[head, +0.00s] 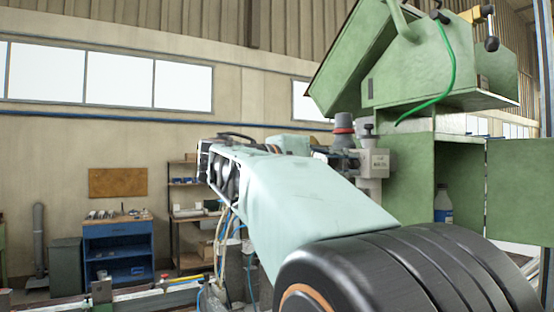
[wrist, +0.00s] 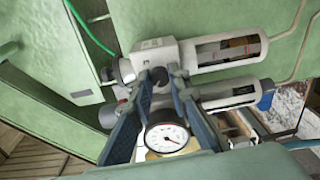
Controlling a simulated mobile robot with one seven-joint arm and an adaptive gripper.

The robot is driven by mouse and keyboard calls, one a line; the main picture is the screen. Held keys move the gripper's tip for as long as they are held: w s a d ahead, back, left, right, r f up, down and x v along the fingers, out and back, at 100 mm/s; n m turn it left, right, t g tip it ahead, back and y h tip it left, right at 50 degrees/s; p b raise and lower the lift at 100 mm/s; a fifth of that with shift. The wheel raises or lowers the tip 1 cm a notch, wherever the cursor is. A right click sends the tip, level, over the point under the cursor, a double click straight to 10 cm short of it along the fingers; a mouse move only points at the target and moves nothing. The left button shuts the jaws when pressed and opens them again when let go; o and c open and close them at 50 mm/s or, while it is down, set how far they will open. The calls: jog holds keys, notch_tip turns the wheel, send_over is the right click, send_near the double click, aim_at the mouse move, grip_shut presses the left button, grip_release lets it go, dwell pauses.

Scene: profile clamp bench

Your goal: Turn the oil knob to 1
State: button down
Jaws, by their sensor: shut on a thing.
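The oil knob (wrist: 160,74) is a small dark knob on the face of a pale grey air-service block (wrist: 150,58) in the wrist view. My gripper (wrist: 162,82) has its two dark blue fingers on either side of the knob and is shut on it. The fingertips hide part of the knob, and its pointer and scale cannot be read. In the head view the grey block (head: 375,162) stands beyond my arm with small printing on it.
A round white gauge (wrist: 167,138) sits between my fingers, close below the knob. Two clear-windowed bowls (wrist: 225,50) stick out to the right. A red-and-grey knob (head: 343,125) stands beside the block. A green machine panel (wrist: 60,120) lies behind, with a green hose (wrist: 88,30).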

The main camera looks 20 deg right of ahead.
jog(key=shift+n, duration=0.3)
jog(key=c, duration=1.8)
grip_release()
jog(key=shift+a, duration=0.1)
jog(key=a, duration=0.4)
jog(key=s+a, duration=0.1)
jog(key=a, duration=0.6)
jog(key=shift+s+a+r, duration=0.15)
jog(key=shift+a, duration=0.25)
